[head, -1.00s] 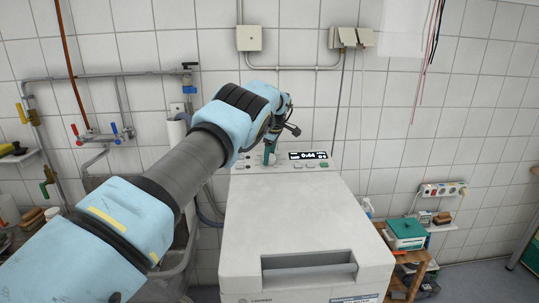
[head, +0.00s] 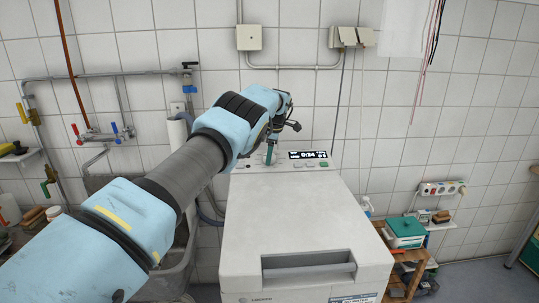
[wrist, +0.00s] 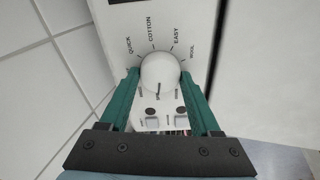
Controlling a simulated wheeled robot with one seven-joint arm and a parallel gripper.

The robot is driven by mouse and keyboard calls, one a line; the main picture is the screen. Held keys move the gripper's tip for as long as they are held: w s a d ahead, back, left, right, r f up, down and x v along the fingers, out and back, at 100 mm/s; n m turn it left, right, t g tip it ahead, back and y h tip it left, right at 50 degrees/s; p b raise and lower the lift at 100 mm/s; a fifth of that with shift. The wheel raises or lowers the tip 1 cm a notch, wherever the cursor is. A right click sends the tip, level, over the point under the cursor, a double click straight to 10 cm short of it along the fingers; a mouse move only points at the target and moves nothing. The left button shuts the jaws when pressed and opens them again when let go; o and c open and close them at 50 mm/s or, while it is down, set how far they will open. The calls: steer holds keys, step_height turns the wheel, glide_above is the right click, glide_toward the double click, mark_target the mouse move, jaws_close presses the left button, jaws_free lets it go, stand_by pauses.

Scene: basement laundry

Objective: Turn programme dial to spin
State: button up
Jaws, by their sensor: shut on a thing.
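The programme dial (wrist: 160,70) is a round white knob in the wrist view. Its dark pointer line is toward the lower edge in that picture, away from the printed words QUICK, COTTON, EASY and WOOL. In the head view my gripper (head: 270,154) reaches down to the control panel of the white washing machine (head: 300,210); the dial is hidden there.
A lit display (head: 308,155) to the right of my gripper seems to read 0:34. A tiled wall stands behind, a sink with taps (head: 105,134) at left, a wooden shelf with a green-lidded box (head: 405,229) at right.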

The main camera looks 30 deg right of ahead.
steer(key=o, duration=1.4)
steer(key=shift+c, duration=0.2)
steer(key=b+v, duration=0.3)
steer(key=v, duration=0.7)
steer(key=shift+s+r, duration=0.15)
steer(key=shift+r, duration=0.25)
